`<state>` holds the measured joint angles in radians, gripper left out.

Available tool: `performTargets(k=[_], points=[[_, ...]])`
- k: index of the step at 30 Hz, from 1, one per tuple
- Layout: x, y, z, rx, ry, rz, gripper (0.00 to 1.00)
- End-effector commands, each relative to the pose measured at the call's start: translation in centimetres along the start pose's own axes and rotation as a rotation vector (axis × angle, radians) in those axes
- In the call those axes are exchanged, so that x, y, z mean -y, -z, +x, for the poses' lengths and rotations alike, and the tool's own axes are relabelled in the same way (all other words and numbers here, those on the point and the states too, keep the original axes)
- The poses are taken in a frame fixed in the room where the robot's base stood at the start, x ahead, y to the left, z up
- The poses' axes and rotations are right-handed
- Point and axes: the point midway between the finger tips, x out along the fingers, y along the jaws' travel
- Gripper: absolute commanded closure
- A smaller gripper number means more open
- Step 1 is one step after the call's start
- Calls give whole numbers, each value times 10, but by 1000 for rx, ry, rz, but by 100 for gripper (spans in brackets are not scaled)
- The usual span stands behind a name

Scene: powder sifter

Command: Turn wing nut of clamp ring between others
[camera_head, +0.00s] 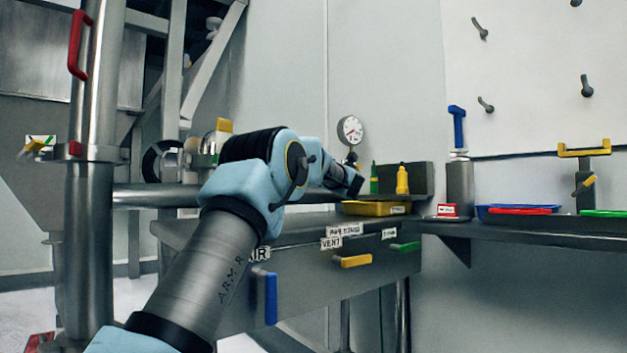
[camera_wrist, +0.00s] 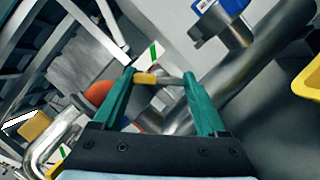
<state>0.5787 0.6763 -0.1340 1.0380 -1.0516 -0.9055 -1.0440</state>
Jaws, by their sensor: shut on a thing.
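In the wrist view, my gripper (camera_wrist: 159,76) has two teal fingers, one on each end of a small yellow wing nut (camera_wrist: 150,79). The fingers are shut on it. A metal pipe part (camera_wrist: 172,112) lies just behind the wing nut, between the fingers. The clamp ring itself is hard to make out there.
An orange rounded part (camera_wrist: 98,93) and a bent metal pipe (camera_wrist: 48,145) lie left of the fingers. A blue-labelled fitting (camera_wrist: 215,18) is above right. In the head view, drawers with a blue handle (camera_head: 270,298) and a yellow tray (camera_head: 372,208) stand right of my arm.

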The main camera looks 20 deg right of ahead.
Motion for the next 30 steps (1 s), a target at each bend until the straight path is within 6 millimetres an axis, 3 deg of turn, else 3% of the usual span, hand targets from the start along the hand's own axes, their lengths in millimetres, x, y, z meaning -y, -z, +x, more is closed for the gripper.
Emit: performTargets(k=[19, 20, 26, 30], points=[[-6, 1, 2, -3, -33, -50, 81], [-7, 1, 2, -3, -33, -50, 24], [-6, 0, 2, -2, -31, -50, 1], [-4, 0, 1, -2, -29, -50, 0]])
